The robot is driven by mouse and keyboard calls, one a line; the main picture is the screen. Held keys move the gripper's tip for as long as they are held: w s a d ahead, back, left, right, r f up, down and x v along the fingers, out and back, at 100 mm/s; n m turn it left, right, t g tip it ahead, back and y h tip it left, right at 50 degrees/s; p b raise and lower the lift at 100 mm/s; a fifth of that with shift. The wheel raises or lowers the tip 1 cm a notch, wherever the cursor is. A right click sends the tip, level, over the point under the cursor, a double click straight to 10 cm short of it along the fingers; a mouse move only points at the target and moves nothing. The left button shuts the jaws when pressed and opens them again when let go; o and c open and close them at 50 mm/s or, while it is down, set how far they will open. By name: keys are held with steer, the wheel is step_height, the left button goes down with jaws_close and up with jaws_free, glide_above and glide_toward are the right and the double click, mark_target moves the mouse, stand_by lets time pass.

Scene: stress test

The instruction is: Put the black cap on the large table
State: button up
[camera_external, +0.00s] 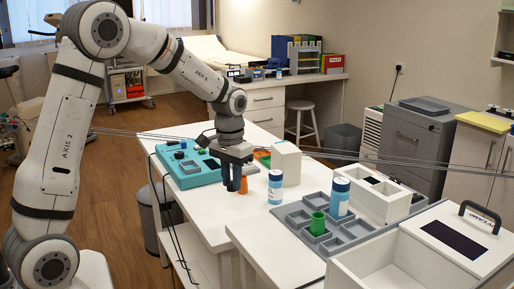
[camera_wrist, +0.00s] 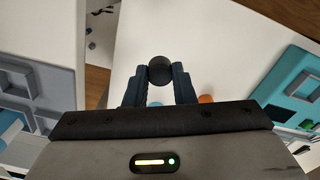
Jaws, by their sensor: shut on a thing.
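The black cap (camera_wrist: 160,68) is a round dark piece between the fingertips of my gripper (camera_wrist: 160,78) in the wrist view. The fingers are shut on it. In the external view my gripper (camera_external: 235,182) points down over the white table (camera_external: 217,209), and I cannot make out the cap there. How far the cap is from the tabletop is hard to tell.
Close to the gripper are an orange item (camera_external: 244,186) and a blue-and-white bottle (camera_external: 275,187). A white box (camera_external: 286,158) and a grey compartment tray (camera_external: 325,229) stand to the right.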

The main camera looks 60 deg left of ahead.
step_height(320, 180, down, 10)
steer(key=shift+r, duration=0.1)
stand_by(0.4)
steer(key=shift+f, duration=0.25)
steer(key=o, duration=1)
steer(key=shift+c, duration=0.2)
step_height(320, 180, up, 12)
steer(key=shift+d+r, duration=0.1)
steer(key=shift+r, duration=0.15)
